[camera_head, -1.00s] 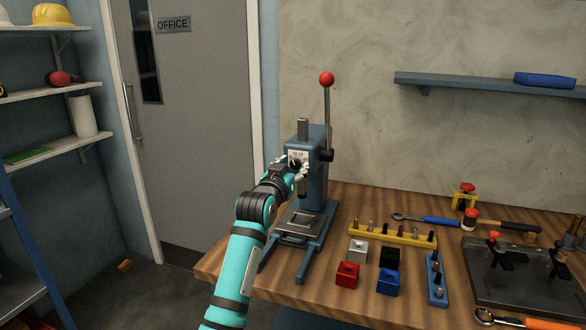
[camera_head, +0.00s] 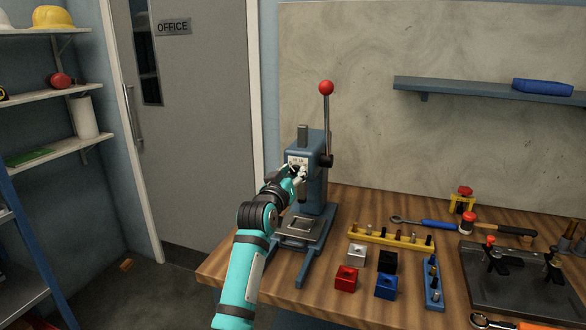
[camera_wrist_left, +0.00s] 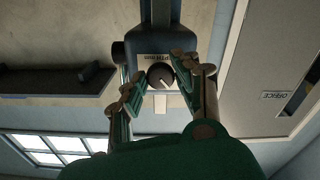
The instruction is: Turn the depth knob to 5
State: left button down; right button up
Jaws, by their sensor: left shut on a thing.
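The depth knob (camera_wrist_left: 160,77) is dark and round, with a light mark, on the front of the blue press (camera_head: 313,190). A pale label plate (camera_head: 297,160) sits behind it; its numbers are too small to read. My left gripper (camera_head: 299,172) is at the press front, partly covering the knob in the head view. In the left wrist view the fingers (camera_wrist_left: 156,76) stand on either side of the knob, shut on it. Which number the mark points to cannot be told. My right gripper is not in view.
The press has a red-balled lever (camera_head: 326,88) standing upright on its right side. Right of the press are a yellow rack (camera_head: 390,238), several small blocks, a blue rack (camera_head: 433,285) and a dark fixture plate (camera_head: 510,290). A wall shelf (camera_head: 460,88) hangs behind.

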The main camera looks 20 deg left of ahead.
pick_arm(q)
jog(key=n+p, duration=0.3)
jog(key=n, duration=0.1)
jog(key=shift+r, duration=0.2)
jog(key=shift+f+n+p, duration=0.1)
jog(key=shift+n+p, duration=0.4)
jog(key=shift+n, duration=0.3)
jog(key=c, duration=1)
grip_release()
jog(key=shift+f, duration=0.1)
jog(key=s, duration=0.7)
jog(key=shift+s+a, duration=0.1)
jog(key=shift+s, duration=0.15)
